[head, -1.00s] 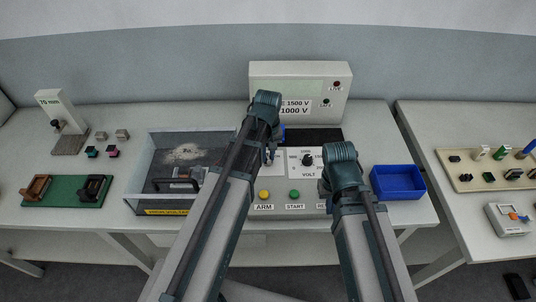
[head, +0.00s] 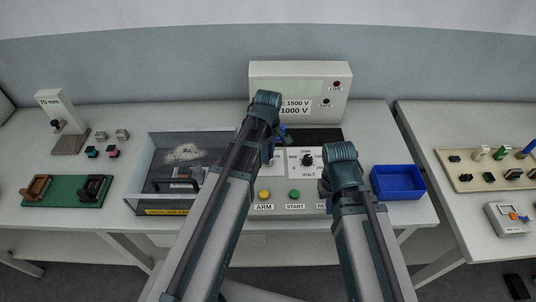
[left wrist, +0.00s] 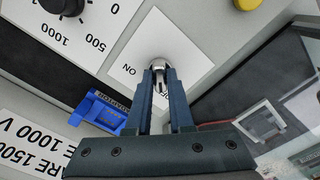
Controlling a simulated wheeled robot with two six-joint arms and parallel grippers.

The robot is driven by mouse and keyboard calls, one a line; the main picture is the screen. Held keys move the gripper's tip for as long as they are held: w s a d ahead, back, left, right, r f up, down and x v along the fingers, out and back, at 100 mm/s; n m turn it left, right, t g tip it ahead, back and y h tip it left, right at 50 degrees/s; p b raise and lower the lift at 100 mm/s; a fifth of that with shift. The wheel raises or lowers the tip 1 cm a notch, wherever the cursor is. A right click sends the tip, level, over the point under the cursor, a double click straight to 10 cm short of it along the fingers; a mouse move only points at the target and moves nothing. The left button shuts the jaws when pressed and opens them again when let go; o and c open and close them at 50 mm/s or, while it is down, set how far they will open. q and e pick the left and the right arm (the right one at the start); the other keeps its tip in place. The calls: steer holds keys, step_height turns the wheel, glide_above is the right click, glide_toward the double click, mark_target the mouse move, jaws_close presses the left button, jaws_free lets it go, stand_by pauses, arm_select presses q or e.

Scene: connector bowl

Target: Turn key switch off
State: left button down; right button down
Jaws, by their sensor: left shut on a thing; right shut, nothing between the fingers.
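The key switch (left wrist: 158,65) is a round metal lock on a white plate (left wrist: 177,40) of the control panel, seen upside down in the left wrist view. My left gripper (left wrist: 160,80) is shut on its key, fingers on either side. An ON label (left wrist: 130,70) shows left of the fingers; the OFF label is mostly hidden behind the right finger. I cannot tell which mark the key points to. In the head view my left arm hides most of the switch. My right gripper (head: 325,187) is beside the panel's right side, mostly hidden by its own wrist.
The voltage knob (head: 308,160), yellow ARM button (head: 264,194) and green START button (head: 294,194) are close by. A blue tray (head: 398,183) stands right of my right arm. A clear-walled box (head: 147,165) is at left. The display unit (head: 341,95) stands behind.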

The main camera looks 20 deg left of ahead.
stand_by(0.4)
arm_select(q)
steer(key=c, duration=0.8)
jaws_free()
step_height(320, 180, up, 14)
steer(key=p, duration=1.4)
arm_select(e)
step_height(320, 180, up, 14)
arm_select(q)
steer(key=shift+f, duration=0.1)
arm_select(e)
steer(key=shift+f, duration=0.15)
